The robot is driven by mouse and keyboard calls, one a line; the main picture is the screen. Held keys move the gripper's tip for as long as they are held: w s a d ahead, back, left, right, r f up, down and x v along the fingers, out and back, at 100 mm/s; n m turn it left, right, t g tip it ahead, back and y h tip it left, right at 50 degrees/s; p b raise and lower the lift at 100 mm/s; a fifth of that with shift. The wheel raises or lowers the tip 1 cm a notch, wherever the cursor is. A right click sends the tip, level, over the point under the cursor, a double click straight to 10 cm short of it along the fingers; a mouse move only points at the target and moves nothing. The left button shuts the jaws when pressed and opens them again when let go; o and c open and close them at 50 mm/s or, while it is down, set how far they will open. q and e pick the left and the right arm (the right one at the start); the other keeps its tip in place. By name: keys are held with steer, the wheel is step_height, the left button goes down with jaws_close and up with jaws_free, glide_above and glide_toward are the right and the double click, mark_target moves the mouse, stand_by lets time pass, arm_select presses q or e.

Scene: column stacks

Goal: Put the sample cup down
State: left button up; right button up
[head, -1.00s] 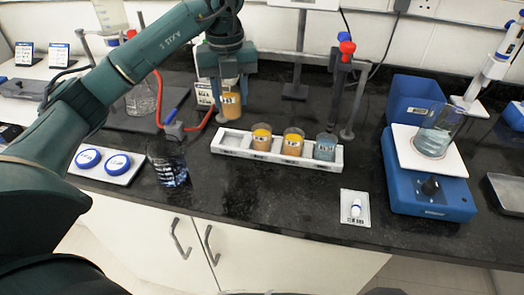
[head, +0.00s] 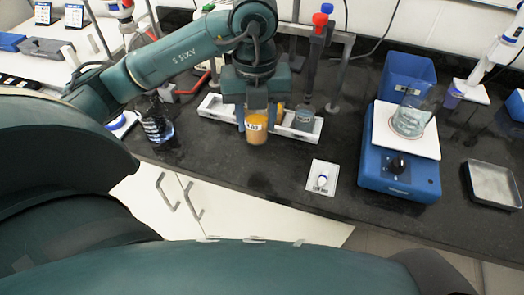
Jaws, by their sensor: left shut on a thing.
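My left gripper (head: 256,112) points down and is shut on a sample cup (head: 257,131) with orange contents and a white label. The cup is upright and overlaps the front edge of the white rack (head: 216,107) in the head view. I cannot tell whether its base touches anything. In the rack, a cup with blue-grey contents (head: 303,119) stands at the right end. Another orange cup (head: 280,114) shows partly beside the gripper. The middle of the rack is hidden behind my gripper and the held cup. My right gripper is not in view.
A small card with a white vial (head: 322,179) lies to the right front. A blue balance (head: 398,172) bears a beaker (head: 409,121). The black counter before the rack is clear.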

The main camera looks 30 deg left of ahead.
mark_target(257, 144)
arm_select(q)
step_height(257, 144, down, 4)
steer(key=shift+r, duration=0.1)
step_height(257, 144, down, 4)
steer(key=shift+r, duration=0.1)
steer(key=shift+f, duration=0.2)
steer(key=o, duration=1)
steer(key=shift+r, duration=0.1)
